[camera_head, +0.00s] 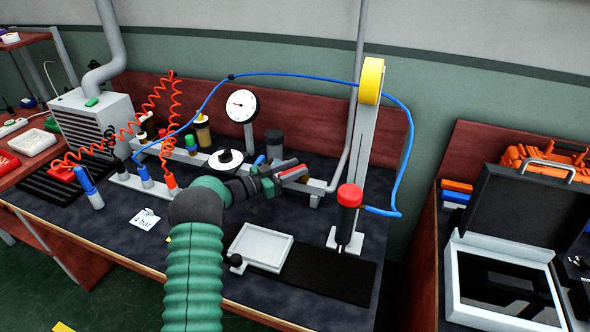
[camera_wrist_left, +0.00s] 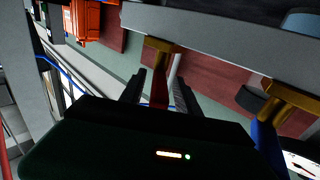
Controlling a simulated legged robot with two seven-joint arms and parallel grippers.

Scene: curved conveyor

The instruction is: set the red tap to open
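The red tap's handle (camera_wrist_left: 159,93) shows in the left wrist view, running from a brass valve body (camera_wrist_left: 163,46) under a grey rail. My left gripper (camera_wrist_left: 160,88) has one dark finger on each side of this handle, with gaps that look visible, so it seems open around it. In the head view my left gripper (camera_head: 284,176) is at the rail in the middle of the bench, and a bit of red handle (camera_head: 292,171) shows by its fingertips. The gripper and arm hide most of the tap there. My right gripper is not in view.
A blue-handled tap (camera_wrist_left: 264,142) is beside the red one on the same rail (camera_wrist_left: 230,38). A dial gauge (camera_head: 241,105) stands behind. A red-topped press (camera_head: 348,205) with a blue hose and a grey tray (camera_head: 262,246) are nearby on the bench.

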